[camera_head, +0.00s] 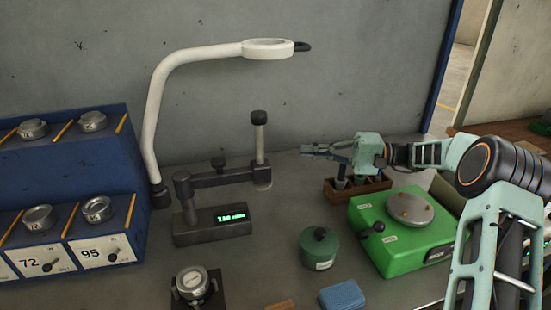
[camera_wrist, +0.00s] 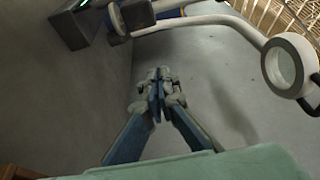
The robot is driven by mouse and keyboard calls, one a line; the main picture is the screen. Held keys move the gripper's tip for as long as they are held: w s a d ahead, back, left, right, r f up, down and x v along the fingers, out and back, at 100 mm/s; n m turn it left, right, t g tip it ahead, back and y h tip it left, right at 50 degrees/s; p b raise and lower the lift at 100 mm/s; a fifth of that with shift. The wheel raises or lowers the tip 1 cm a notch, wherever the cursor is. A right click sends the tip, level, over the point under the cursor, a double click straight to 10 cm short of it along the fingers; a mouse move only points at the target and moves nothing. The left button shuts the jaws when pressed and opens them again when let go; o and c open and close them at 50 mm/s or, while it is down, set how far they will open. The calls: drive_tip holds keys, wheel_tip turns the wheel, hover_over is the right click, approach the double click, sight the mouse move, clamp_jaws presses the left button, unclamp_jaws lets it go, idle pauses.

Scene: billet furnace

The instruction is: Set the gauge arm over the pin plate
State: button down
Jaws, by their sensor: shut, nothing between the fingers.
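The gauge (camera_head: 208,226) has a dark base with a green lit display and stands on the bench left of centre. Its dark gauge arm (camera_head: 222,178) reaches right to an upright pale spindle with a black top knob (camera_head: 259,117).
A white ring lamp (camera_head: 265,48) arches above the gauge; its ring also shows in the wrist view (camera_wrist: 270,68). A wooden rack (camera_head: 340,198) stands below my gripper. A green lidded pot (camera_head: 319,250), a blue block (camera_head: 343,295) and a blue shelf (camera_head: 70,165) stand around.

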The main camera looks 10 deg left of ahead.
drive_tip(key=s+a, duration=0.1)
drive_tip(key=a, duration=1)
drive_tip(key=shift+s+d+p, duration=0.3)
drive_tip(key=shift+s+d, duration=0.4)
drive_tip(key=shift+s, duration=0.25)
drive_tip(key=shift+s+d+p, duration=0.25)
drive_tip(key=shift+s+d, duration=0.45)
drive_tip(key=shift+s, duration=0.25)
drive_tip(key=shift+s+f, duration=0.1)
